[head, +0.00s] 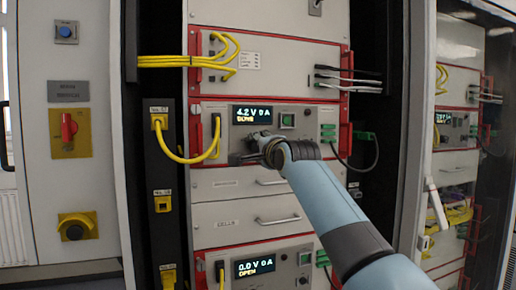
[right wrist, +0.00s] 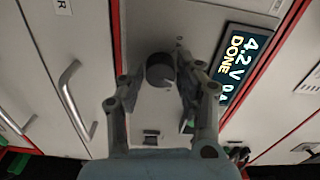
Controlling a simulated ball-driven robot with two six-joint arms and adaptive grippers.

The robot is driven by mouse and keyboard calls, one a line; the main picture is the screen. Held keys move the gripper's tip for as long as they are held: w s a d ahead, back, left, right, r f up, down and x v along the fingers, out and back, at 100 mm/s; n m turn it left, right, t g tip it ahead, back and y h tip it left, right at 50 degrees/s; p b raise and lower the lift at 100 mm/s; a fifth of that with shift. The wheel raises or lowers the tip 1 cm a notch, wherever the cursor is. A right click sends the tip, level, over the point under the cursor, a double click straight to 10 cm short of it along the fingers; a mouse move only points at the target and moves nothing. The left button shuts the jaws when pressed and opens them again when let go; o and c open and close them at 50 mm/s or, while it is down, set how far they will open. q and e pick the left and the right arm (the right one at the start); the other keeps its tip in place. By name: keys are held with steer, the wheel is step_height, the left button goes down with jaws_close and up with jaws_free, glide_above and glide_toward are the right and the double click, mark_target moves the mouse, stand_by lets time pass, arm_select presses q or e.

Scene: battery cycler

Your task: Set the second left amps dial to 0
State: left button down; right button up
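A dark round dial (right wrist: 160,71) sits on the pale front panel, beside the lit display (right wrist: 238,66) reading 4.2 V and DONE. In the head view, that display (head: 251,115) is on the second unit of the left rack; the dial is hidden there behind my right gripper (head: 246,157). In the right wrist view, the fingers of my right gripper (right wrist: 161,78) stand on either side of the dial, apart, with small gaps seeming to show. Which way the dial's mark points is too dark to tell. My left gripper is not in view.
Yellow cables (head: 186,157) loop at the unit's left and a black cable (head: 366,160) at its right. Red handles (head: 196,132) stick out at the sides. Drawers with bar handles (head: 278,220) lie below, above another unit with an OPEN display (head: 254,267).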

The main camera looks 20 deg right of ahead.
jaws_close()
steer(key=shift+n, duration=0.3)
steer(key=n+p, duration=0.1)
steer(key=n, duration=0.1)
steer(key=shift+n, duration=0.3)
steer(key=n+p, duration=0.1)
steer(key=n, duration=0.1)
steer(key=shift+n, duration=0.4)
steer(key=n+p, duration=0.1)
steer(key=n, duration=0.9)
steer(key=shift+p, duration=0.4)
